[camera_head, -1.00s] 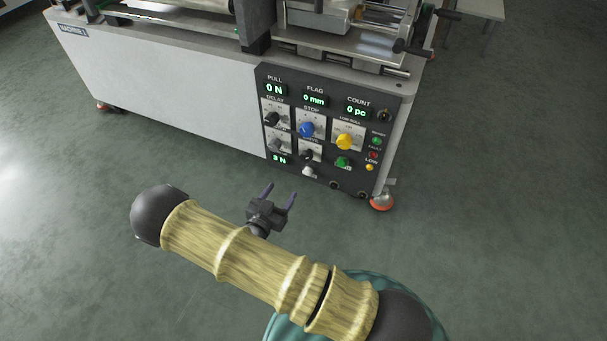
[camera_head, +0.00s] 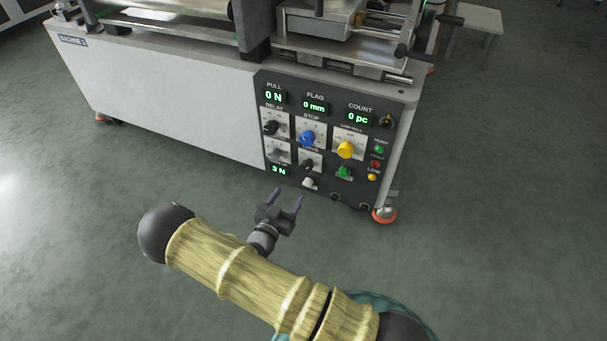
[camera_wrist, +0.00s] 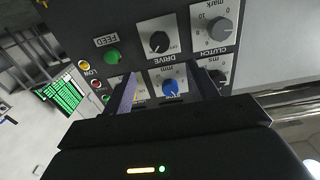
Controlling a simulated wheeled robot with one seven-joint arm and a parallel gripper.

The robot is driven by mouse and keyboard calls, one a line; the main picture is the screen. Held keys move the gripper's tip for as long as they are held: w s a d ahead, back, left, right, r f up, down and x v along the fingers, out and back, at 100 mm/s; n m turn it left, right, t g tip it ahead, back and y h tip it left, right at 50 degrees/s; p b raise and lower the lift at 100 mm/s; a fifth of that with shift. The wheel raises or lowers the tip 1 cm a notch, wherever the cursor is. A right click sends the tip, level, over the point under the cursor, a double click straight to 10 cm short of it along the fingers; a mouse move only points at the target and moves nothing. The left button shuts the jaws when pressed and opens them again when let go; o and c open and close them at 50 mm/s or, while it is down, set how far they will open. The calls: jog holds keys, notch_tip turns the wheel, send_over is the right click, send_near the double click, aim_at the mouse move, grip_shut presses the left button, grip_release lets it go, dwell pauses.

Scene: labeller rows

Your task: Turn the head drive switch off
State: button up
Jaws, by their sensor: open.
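The control panel (camera_head: 325,190) is on the front right of the machine. A black knob (camera_head: 308,164) in its lower middle is labelled DRIVE. In the wrist view this DRIVE knob (camera_wrist: 159,42) shows upside down on a pale plate, between the green FEED button (camera_wrist: 112,56) and the grey CLUTCH knob (camera_wrist: 218,28). I cannot tell its exact setting. My gripper (camera_head: 288,197) is open and empty, in front of the panel's lower left and apart from it. In the wrist view my gripper (camera_wrist: 165,82) has its fingers spread, with the blue STOP knob (camera_wrist: 171,88) showing between them.
A yellow knob (camera_head: 346,149) is right of the blue one, and a black DELAY knob (camera_head: 270,128) is left. A pale knob (camera_head: 308,182) is below the DRIVE knob. Small lamps line the right edge. The floor (camera_head: 480,240) right of the machine is clear.

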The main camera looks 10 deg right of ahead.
aim_at(305, 169)
jog(key=b+x, duration=0.4)
jog(key=x, duration=0.7)
jog(key=shift+w+f+b, duration=0.1)
jog(key=shift+w+b, duration=0.05)
jog(key=shift+b, duration=0.2)
jog(key=shift+w+d, duration=0.3)
jog(key=shift+d, duration=0.05)
jog(key=c, duration=1)
